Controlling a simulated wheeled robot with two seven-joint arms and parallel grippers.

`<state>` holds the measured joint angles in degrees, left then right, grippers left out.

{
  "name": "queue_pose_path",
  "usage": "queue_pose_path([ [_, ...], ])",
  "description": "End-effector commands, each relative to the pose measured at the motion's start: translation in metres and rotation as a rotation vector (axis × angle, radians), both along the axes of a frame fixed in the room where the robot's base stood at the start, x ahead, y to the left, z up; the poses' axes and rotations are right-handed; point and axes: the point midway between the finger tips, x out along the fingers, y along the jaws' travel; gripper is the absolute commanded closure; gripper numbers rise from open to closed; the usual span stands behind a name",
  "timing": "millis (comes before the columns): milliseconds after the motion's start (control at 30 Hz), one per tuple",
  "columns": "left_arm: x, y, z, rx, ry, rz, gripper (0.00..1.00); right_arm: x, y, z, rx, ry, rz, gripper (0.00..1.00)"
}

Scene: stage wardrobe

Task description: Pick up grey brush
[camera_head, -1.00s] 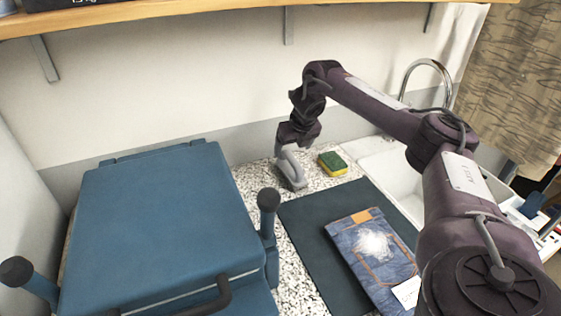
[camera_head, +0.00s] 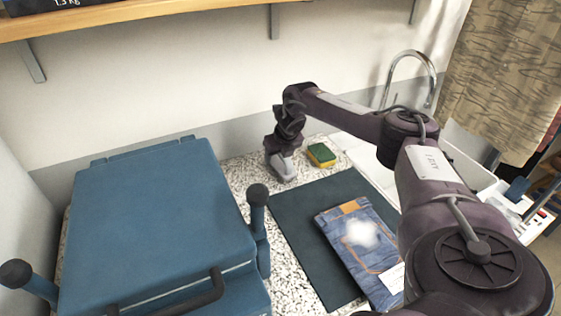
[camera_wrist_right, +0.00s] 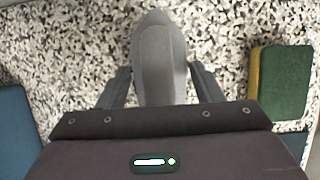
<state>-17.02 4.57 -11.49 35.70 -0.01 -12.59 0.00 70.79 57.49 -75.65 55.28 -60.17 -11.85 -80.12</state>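The grey brush (camera_head: 283,168) rests on the speckled counter, behind the dark mat and left of the sponge. In the right wrist view the brush (camera_wrist_right: 160,50) is a smooth, rounded grey shape, centred between the fingers. My right gripper (camera_head: 281,148) is lowered over the brush from above. In the wrist view the right gripper (camera_wrist_right: 160,78) has its fingers apart, one on each side of the brush, with a narrow gap visible on both sides. The lower part of the brush is hidden by the gripper body. My left gripper is not in view.
A yellow-green sponge (camera_head: 321,155) lies just right of the brush. A large blue case (camera_head: 155,220) fills the left. Folded jeans (camera_head: 362,250) lie on the dark mat (camera_head: 290,215). A sink with a tap (camera_head: 425,60) is at right; a wooden shelf (camera_head: 150,14) overhangs.

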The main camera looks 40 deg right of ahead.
Motion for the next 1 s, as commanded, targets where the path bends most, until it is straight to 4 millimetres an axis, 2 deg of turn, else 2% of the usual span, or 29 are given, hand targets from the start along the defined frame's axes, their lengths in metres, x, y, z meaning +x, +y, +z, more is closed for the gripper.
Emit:
queue_pose_path([
  [33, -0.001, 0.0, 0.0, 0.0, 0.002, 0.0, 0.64, 0.0, 0.0, 0.0, 0.0, 0.0, 0.0, 0.47],
  [200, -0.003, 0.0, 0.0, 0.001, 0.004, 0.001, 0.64, 0.0, 0.0, 0.0, 0.0, 0.0, 0.0, 0.69],
  [533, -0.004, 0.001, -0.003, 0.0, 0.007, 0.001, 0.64, 0.001, 0.0, 0.007, 0.001, -0.002, -0.001, 0.71],
  [1000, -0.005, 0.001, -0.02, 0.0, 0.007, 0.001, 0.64, 0.001, 0.0, 0.09, 0.0, -0.004, -0.001, 0.71],
])
